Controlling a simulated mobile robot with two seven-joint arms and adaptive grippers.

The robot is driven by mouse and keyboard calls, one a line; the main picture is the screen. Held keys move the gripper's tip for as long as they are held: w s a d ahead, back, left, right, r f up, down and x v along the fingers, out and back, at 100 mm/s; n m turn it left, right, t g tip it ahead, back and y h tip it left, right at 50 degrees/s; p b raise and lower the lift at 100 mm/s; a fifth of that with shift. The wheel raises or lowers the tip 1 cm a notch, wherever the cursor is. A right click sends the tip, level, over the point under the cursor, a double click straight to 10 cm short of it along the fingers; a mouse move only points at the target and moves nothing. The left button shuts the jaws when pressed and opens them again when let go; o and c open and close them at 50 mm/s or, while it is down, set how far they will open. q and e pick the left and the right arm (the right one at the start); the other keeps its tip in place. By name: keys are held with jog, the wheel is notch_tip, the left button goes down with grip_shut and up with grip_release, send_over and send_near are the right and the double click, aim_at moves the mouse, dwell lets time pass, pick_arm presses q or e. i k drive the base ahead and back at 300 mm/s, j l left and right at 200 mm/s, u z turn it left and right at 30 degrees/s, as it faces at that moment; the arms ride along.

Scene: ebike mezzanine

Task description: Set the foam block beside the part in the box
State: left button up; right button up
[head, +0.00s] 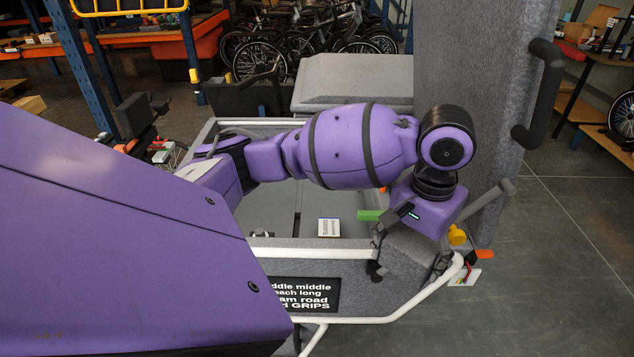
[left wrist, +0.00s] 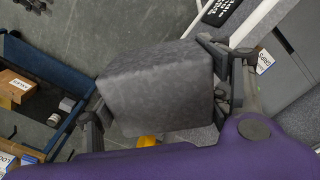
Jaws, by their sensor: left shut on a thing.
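A grey foam block (head: 408,257) is held in my left gripper (head: 412,248), over the front right corner of the open grey box (head: 345,253). In the left wrist view the block (left wrist: 158,85) sits between the two fingers of my left gripper (left wrist: 163,95), which are shut on its opposite sides. Inside the box a white card or packet with dark print (head: 328,228) lies on the floor; it also seems to show in the left wrist view (left wrist: 264,61). A small metallic item (head: 262,234) shows near the front wall. My arm hides part of the box. My right gripper is not in view.
A tall grey panel (head: 478,90) with a black handle (head: 541,95) stands at the box's right. A pale tube runs along the box's front edge. A black sign (head: 302,294) is on the front. Bicycles (head: 300,45) stand behind. Open floor (head: 570,260) lies to the right.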

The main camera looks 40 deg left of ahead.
aim_at(329, 213)
jog(key=i+j, duration=0.15)
jog(key=j, duration=0.25)
jog(key=i+j+u, duration=0.15)
jog(key=j, duration=0.3)
jog(key=i+j, duration=0.15)
jog(key=j, duration=0.25)
